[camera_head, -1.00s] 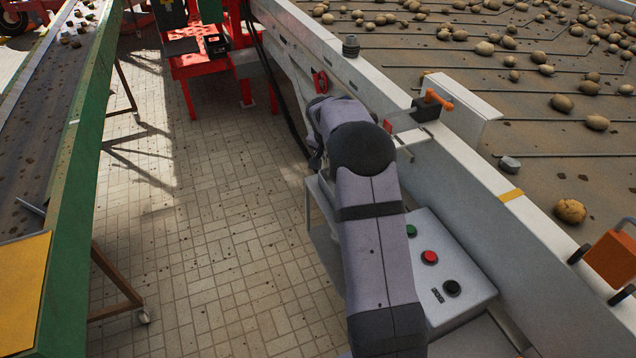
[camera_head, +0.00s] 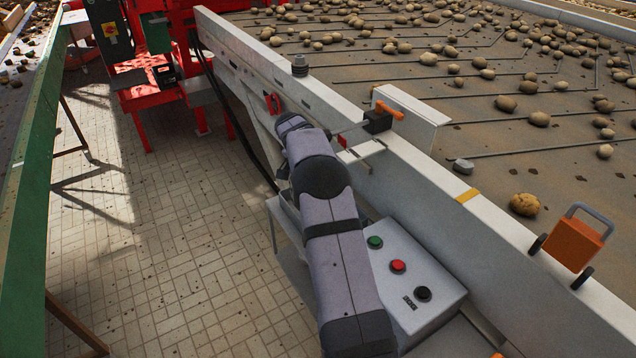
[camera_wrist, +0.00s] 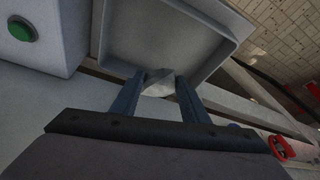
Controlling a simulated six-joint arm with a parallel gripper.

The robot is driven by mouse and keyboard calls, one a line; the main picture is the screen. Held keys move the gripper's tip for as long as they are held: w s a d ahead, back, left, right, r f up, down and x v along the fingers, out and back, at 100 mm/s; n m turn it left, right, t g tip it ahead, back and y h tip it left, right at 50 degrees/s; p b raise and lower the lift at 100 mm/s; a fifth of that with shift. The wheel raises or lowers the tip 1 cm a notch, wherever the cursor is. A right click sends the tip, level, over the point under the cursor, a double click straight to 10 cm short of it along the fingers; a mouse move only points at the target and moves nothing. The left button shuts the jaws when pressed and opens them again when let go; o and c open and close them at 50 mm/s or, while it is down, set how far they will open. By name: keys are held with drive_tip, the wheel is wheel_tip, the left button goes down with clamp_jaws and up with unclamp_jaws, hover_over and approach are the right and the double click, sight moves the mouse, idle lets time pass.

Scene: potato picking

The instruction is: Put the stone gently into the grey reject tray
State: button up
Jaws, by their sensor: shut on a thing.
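A pale stone (camera_wrist: 158,84) sits between the two dark blue-grey fingers of my gripper (camera_wrist: 160,78) in the wrist view. The gripper is shut on it. Beyond the stone is the grey reject tray (camera_wrist: 170,35), with a flat floor and raised rims. The stone overlaps the tray's near edge in the picture; I cannot tell its height above the tray. In the head view part of the tray (camera_head: 283,222) shows left of my arm. My arm hides the gripper and the stone there.
A control box (camera_head: 418,288) with green, red and black buttons stands right of my arm. A pale conveyor wall (camera_head: 440,165) runs alongside, with potatoes and a grey stone (camera_head: 463,166) on the belt behind it. An orange device (camera_head: 573,243) sits on the wall. Tiled floor lies left.

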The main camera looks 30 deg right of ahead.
drive_tip(key=shift+f+b, duration=1.2)
drive_tip(key=shift+f, duration=1.1)
drive_tip(key=o, duration=1.2)
drive_tip(key=shift+b+v, duration=1.5)
drive_tip(key=shift+v, duration=2.2)
drive_tip(key=shift+a, duration=0.1)
